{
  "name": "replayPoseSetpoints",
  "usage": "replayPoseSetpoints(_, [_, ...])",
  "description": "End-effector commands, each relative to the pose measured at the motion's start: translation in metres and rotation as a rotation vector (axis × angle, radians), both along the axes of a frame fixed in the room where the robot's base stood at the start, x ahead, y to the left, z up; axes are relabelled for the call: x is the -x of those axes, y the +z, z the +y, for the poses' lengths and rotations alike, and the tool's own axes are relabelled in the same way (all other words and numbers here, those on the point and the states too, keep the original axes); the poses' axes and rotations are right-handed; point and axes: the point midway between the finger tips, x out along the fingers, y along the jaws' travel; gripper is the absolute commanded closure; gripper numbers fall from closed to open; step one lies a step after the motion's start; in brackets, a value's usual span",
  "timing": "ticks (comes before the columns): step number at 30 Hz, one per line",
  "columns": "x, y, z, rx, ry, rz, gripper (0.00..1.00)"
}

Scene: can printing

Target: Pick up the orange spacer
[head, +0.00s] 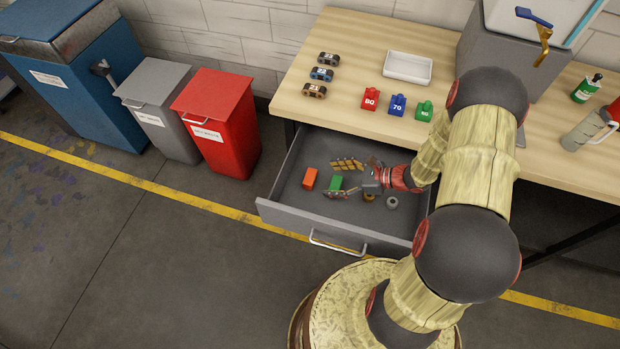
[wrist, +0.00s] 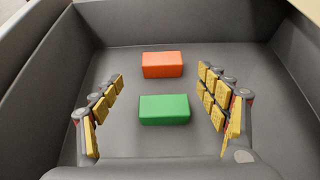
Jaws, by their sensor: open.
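The orange spacer (head: 310,179) is a small block lying on the floor of the open drawer (head: 285,218), toward its left side in the head view. In the wrist view the orange spacer (wrist: 162,64) lies beyond a green block (wrist: 164,109), with a small gap between them. The green block (head: 335,183) is just right of the spacer in the head view. My gripper (head: 344,178) is inside the drawer space, open and empty. In the wrist view its fingers (wrist: 161,85) are spread wide, with the green block between them and the orange spacer just past the fingertips.
Grey and brass rings (head: 391,202) lie in the drawer right of my gripper. The drawer walls surround the work area. The table above holds a white tray (head: 407,67), red, blue and green numbered blocks (head: 397,104) and several dark items (head: 321,74). A red bin (head: 220,125) stands left.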

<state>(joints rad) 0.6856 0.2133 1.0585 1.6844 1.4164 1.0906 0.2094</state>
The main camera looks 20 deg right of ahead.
Motion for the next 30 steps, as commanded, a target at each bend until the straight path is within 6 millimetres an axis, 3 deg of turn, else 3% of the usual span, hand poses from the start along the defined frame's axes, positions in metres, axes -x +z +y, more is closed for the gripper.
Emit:
replayPoseSetpoints(18, [-0.041,-0.028,0.052,0.001,0.004,0.0,0.26])
replayPoseSetpoints(26, [-0.043,-0.028,0.053,0.0,0.001,0.0,0.26])
replayPoseSetpoints(30, [-0.043,-0.028,0.053,0.0,0.001,0.0,0.32])
